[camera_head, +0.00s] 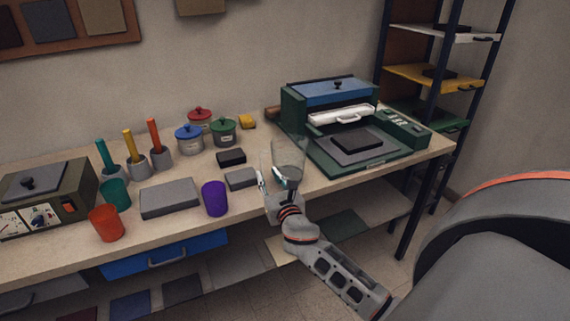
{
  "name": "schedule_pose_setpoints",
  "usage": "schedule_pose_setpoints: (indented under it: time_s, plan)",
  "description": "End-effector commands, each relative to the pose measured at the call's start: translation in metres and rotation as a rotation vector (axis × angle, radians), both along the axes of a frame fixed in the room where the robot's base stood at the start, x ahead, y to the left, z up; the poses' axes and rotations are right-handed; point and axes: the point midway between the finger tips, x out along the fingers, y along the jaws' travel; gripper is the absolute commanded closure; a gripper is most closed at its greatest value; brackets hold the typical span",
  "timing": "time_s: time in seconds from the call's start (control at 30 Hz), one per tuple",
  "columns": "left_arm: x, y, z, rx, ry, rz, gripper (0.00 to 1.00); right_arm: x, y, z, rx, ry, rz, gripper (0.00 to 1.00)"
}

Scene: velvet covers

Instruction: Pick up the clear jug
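The clear jug (290,153) is a see-through vessel near the front edge of the workbench, left of the green machine. My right gripper (273,180) comes up from the lower right and is at the jug's lower left side. Its fingers are apart and overlap the jug's outline in the picture. I cannot tell whether they touch or hold the jug. The jug's lower part is partly hidden by the gripper. My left gripper is not in view.
A purple cup (215,198) and a small grey block (241,179) stand just left of my gripper. The green machine (345,125) stands to the right. Lidded pots, a grey slab (169,197) and an orange cup (106,223) are further left. A shelf rack (436,75) stands behind.

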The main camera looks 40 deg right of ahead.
Motion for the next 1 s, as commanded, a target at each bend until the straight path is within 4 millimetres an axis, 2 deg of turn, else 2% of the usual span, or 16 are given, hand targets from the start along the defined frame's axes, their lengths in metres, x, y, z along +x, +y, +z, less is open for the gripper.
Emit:
schedule_pose_setpoints:
  time_s: [0.3,0.6,0.63,0.7,0.73,1.0]
  plan:
    - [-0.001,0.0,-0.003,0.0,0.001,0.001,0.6,0.042,-0.006,0.0,0.003,0.0,0.001,0.74]
    - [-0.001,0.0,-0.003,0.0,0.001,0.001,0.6,0.047,-0.008,-0.001,0.003,0.001,0.001,0.74]
    - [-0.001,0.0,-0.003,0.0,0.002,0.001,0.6,0.047,-0.008,-0.001,0.003,0.001,0.001,0.76]
    - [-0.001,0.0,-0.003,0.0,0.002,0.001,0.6,0.047,-0.008,-0.001,0.004,0.001,0.001,0.94]
    - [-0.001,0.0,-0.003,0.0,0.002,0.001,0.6,0.047,-0.008,-0.001,0.004,0.001,0.001,1.0]
    - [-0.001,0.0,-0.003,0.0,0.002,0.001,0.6,0.047,-0.008,0.001,0.003,-0.001,0.001,1.0]
